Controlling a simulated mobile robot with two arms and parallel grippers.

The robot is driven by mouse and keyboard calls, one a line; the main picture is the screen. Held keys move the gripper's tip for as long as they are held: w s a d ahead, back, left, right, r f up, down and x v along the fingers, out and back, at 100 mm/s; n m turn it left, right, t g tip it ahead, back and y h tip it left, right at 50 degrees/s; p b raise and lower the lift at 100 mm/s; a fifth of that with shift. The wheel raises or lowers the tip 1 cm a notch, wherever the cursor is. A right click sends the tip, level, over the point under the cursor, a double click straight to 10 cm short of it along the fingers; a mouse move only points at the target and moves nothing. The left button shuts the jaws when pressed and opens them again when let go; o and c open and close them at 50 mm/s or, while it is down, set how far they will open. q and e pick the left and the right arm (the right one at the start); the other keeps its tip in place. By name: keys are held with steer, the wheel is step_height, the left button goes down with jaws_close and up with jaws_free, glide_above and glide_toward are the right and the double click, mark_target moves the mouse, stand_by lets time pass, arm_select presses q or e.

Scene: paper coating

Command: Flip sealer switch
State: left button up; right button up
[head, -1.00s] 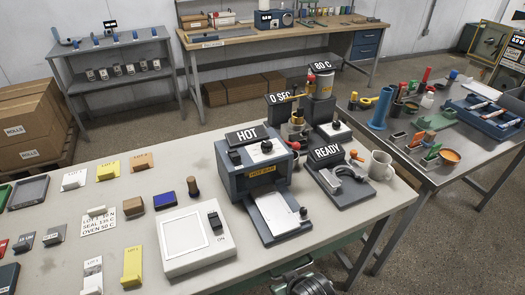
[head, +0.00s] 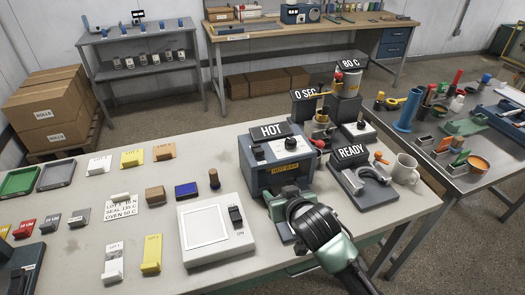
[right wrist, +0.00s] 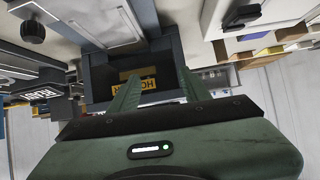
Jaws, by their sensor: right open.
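The sealer (head: 262,180) is a blue-grey box with a yellow "HOT BAR" label and a "HOT" sign (head: 268,132) on top. A small black switch (head: 257,150) sits on its top left, next to a round knob. My right gripper (head: 279,207) is in front of the sealer and covers most of its front plate. In the right wrist view, my right gripper (right wrist: 158,82) is open and empty, its fingers pointing at the sealer front, and the label (right wrist: 133,87) shows between them. Whether the fingers touch the sealer cannot be told. My left gripper is not in view.
A white light box (head: 215,232) with a black switch marked "ON" stands left of my right gripper. A "READY" device (head: 362,188) and a mug (head: 404,170) stand to the right. Small coloured blocks and cards cover the left part of the table.

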steer(key=t, duration=0.2)
glide_toward(260, 152)
steer(key=d+x, duration=0.1)
steer(key=x, duration=0.2)
steer(key=shift+n+y, duration=0.3)
steer(key=shift+y, duration=0.1)
steer(key=shift+a+p+x, duration=0.15)
steer(key=shift+p+x, duration=0.2)
steer(key=shift+x, duration=1.6)
steer(key=shift+a+p+x, duration=0.1)
steer(key=shift+p+x, duration=0.2)
steer(key=shift+x, duration=1.65)
steer(key=shift+s, duration=0.1)
jaws_close()
